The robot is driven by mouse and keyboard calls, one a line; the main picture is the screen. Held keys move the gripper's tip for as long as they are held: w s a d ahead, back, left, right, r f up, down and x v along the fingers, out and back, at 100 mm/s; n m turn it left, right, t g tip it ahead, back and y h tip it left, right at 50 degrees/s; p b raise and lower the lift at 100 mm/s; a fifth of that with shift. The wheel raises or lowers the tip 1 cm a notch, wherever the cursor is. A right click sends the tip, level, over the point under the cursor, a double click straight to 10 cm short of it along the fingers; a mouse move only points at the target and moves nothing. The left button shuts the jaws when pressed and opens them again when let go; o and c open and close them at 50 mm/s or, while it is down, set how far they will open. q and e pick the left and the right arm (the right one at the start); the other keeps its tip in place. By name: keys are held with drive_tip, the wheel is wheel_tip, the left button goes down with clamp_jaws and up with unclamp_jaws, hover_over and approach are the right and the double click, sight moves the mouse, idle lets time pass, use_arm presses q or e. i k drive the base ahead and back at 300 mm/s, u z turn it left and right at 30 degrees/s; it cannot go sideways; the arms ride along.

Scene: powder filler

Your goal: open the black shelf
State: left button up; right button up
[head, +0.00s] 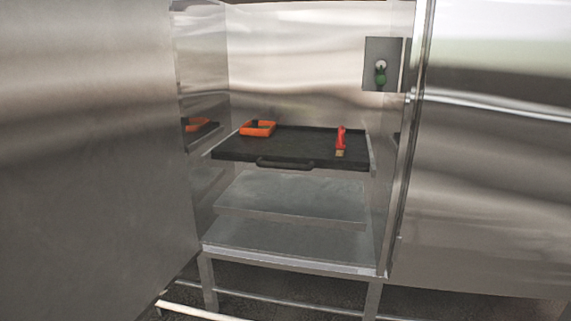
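The black shelf (295,148) is a dark flat tray inside a steel cabinet, at about mid height. Its black handle (285,163) is on the front edge, facing me. An orange open-topped box (258,128) stands on its back left part. A red-handled tool (341,138) with a tan end lies on its right part. Whether the shelf is fully pushed in or partly out I cannot tell. Neither of my grippers is in the head view.
Grey steel shelves (290,199) lie below the black one. Large steel panels flank the opening, one at left (90,150) and one at right (490,190). A grey control box (382,64) with a green knob is on the back wall. The cabinet stands on legs.

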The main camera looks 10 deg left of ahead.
sight(294, 148)
drive_tip(key=u, duration=0.5)
drive_tip(key=i, duration=0.65)
drive_tip(key=u, duration=0.7)
drive_tip(key=i, duration=1)
drive_tip(key=z, duration=0.15)
